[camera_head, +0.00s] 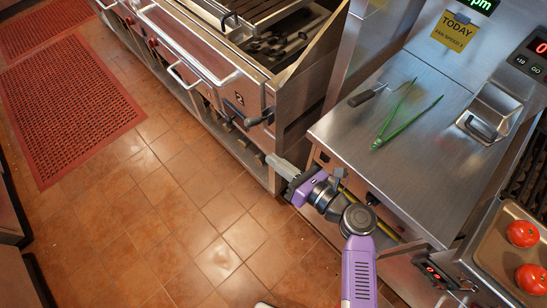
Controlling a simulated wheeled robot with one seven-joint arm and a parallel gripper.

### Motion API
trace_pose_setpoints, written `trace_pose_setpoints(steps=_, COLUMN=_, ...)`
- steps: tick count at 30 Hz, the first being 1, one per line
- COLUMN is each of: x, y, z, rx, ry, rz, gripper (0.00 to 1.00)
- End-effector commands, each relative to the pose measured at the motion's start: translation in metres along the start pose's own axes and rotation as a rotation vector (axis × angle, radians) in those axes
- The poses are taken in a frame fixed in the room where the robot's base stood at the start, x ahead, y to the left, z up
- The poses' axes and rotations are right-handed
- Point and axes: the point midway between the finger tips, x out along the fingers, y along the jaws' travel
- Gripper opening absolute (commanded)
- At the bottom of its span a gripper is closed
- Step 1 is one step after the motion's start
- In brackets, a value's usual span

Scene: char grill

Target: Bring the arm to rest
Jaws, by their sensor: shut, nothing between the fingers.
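My arm reaches up from the bottom of the head view, purple and grey. My gripper (280,165) is at its far end, over the gap between the char grill (248,120) and the steel counter (405,170). It is shut and empty, pointing up and left in the picture. Its fingertips are small here, and I cannot tell whether they touch the grill's side.
Green tongs (388,133) and a dark-handled tool (365,97) lie on the counter. A tray (490,262) with tomatoes (523,233) is at lower right. The tiled floor (190,215) is clear; a red mat (70,105) lies at left.

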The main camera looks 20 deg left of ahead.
Motion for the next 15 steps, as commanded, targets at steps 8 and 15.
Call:
trace_pose_setpoints(steps=8, x=0.0, y=0.0, z=0.0, rx=0.0, ry=0.0, rz=0.0, gripper=0.0)
trace_pose_setpoints(steps=15, x=-0.01, y=-0.003, z=-0.015, rx=-0.058, ry=0.019, rz=-0.044, gripper=0.0)
